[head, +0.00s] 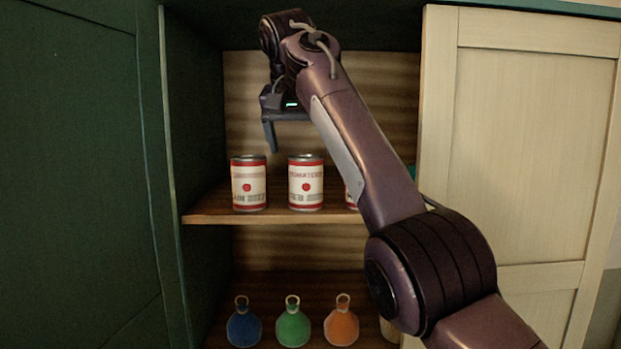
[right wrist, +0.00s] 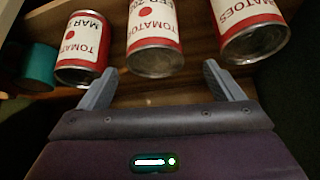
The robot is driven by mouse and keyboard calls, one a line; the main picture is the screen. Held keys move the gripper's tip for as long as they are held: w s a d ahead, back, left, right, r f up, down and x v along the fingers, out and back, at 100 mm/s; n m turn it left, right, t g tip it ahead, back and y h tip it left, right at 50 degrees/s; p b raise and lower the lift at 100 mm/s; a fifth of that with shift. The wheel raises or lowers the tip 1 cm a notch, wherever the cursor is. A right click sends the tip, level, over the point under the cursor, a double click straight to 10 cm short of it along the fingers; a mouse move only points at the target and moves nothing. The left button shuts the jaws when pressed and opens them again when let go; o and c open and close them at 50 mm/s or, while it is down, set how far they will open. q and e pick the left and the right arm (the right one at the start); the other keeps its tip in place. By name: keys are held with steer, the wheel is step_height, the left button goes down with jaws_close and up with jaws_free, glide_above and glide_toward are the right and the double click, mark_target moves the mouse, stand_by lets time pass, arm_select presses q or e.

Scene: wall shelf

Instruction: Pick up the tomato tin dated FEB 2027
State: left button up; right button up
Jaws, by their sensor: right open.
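Three red-and-white tomato tins stand in a row on the upper shelf. The middle tin (head: 306,184) reads FEB 20.. in the right wrist view (right wrist: 154,42); its last digits are not clear. The tin at the right in the head view, partly behind my arm (head: 352,196), reads MAR in the wrist view (right wrist: 82,48). The left tin (head: 248,184) also shows in the wrist view (right wrist: 249,30), where its date is out of sight. My right gripper (head: 286,130) is open and empty above the tins; in the wrist view its fingers (right wrist: 160,68) flank the FEB tin's end, without visible contact.
A teal object (right wrist: 37,68) stands beside the MAR tin. The shelf board (head: 275,217) has a cabinet wall (head: 195,120) at left and a pale door (head: 535,150) at right. Blue (head: 244,326), green (head: 292,326) and orange (head: 341,325) flasks stand below.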

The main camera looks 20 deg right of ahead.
mark_target(307, 169)
steer(key=shift+r, duration=0.15)
steer(key=shift+w+d+f, duration=0.1)
steer(key=shift+f, duration=0.15)
steer(key=shift+w+d+f, duration=0.15)
steer(key=shift+f, duration=0.55)
steer(key=shift+w+d+f, duration=0.1)
steer(key=shift+f, duration=0.25)
steer(key=p+x, duration=0.1)
steer(key=x, duration=0.3)
steer(key=shift+d+f, duration=0.1)
steer(key=shift+d, duration=0.1)
steer(key=shift+w+f, duration=0.1)
steer(key=shift+f, duration=0.05)
steer(key=shift+c, duration=0.9)
steer(key=shift+a, duration=0.1)
steer(key=c, duration=0.5)
arm_select(q)
steer(key=shift+s+a+r, duration=0.1)
steer(key=shift+s+r, duration=0.1)
steer(key=shift+s, duration=0.3)
steer(key=shift+s+a+r, duration=0.1)
steer(key=shift+s+r, duration=0.1)
steer(key=shift+s, duration=0.25)
arm_select(e)
steer(key=c, duration=0.7)
